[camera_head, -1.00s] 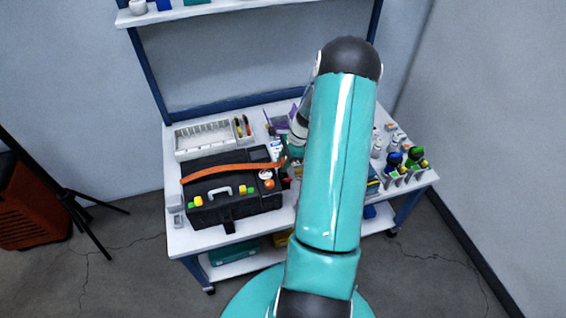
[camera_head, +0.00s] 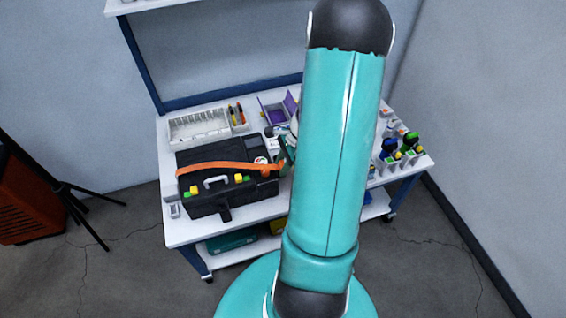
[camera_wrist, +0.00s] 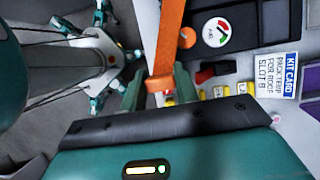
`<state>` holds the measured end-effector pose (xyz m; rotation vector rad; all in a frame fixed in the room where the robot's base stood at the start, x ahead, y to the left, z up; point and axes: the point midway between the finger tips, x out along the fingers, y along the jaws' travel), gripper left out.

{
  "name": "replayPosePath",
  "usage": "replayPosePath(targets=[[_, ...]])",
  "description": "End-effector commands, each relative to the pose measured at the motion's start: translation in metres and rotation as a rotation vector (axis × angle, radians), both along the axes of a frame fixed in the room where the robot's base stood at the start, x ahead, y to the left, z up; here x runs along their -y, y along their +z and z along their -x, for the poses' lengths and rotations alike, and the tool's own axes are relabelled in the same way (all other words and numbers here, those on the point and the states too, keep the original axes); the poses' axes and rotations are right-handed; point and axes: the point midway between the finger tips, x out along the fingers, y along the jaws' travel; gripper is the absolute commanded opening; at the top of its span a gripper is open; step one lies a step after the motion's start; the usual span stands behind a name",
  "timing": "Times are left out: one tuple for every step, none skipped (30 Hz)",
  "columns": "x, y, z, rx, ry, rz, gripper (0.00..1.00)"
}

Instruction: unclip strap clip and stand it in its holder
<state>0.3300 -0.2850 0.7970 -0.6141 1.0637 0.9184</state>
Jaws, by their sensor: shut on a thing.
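An orange strap (camera_head: 225,166) lies across the lid of the black case (camera_head: 225,202) on the bench. Its right end, with the strap clip, is by my gripper (camera_head: 287,158), mostly behind my arm. In the wrist view the strap (camera_wrist: 171,30) runs down to an orange end piece, the strap clip (camera_wrist: 159,84), between the two green fingers of my gripper (camera_wrist: 158,78). The gripper is shut on this clip. I cannot tell whether the clip is unfastened from the case. I cannot make out which thing is its holder.
A white compartment tray (camera_head: 200,127) and an open purple box (camera_head: 277,112) stand behind the case. Blue-topped (camera_head: 389,148) and green-topped (camera_head: 411,141) items stand in white stands at the right. A kit card (camera_wrist: 277,75) and yellow pieces (camera_wrist: 222,91) lie near the gripper.

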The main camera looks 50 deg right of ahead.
Motion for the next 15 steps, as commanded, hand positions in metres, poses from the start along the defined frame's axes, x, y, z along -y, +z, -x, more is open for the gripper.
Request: replayPosePath(targets=[[-0.004,0.0,-0.003,0.0,0.002,-0.001,0.1],[-0.006,0.0,-0.005,0.001,0.003,-0.001,0.1],[-0.009,0.0,-0.007,0.0,0.002,-0.001,0.1],[-0.012,-0.001,-0.01,0.0,0.003,-0.001,0.1],[-0.014,-0.001,-0.012,0.0,0.004,-0.001,0.1],[-0.018,-0.001,-0.014,0.0,0.004,-0.001,0.1],[-0.02,-0.001,-0.016,-0.001,0.004,0.0,0.1],[-0.022,-0.001,-0.018,-0.001,0.004,0.0,0.1],[-0.026,-0.002,-0.021,-0.001,0.004,0.0,0.1],[-0.028,-0.002,-0.023,-0.001,0.004,0.0,0.1],[-0.031,-0.002,-0.025,-0.001,0.003,-0.001,0.1],[-0.034,-0.002,-0.028,-0.001,0.003,-0.001,0.1],[-0.037,-0.002,-0.03,-0.001,0.003,-0.001,0.1],[-0.04,-0.003,-0.032,-0.001,0.004,-0.002,0.1],[-0.043,-0.003,-0.035,0.0,0.004,-0.001,0.1]])
